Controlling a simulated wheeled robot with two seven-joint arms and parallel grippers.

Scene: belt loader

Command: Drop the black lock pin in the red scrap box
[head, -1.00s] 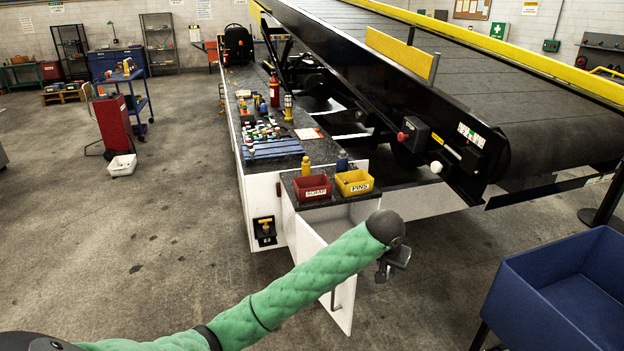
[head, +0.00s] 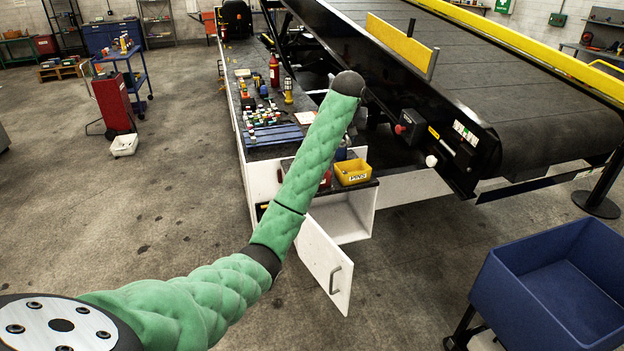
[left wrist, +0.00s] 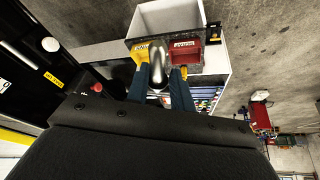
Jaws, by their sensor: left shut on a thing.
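In the head view the gripper is hidden behind my green arm. The red scrap box (left wrist: 187,53) lies just beyond the right fingertip in the wrist view, apart from the held piece as far as I can tell. In the head view the scrap box (head: 326,180) is mostly covered by my arm.
The yellow pins box (head: 353,172) stands beside the scrap box. The white cabinet door (head: 326,265) below hangs open. Bottles and small parts stand on the bench behind. The belt loader (head: 480,120) rises to the right, and a blue bin (head: 560,280) stands front right.

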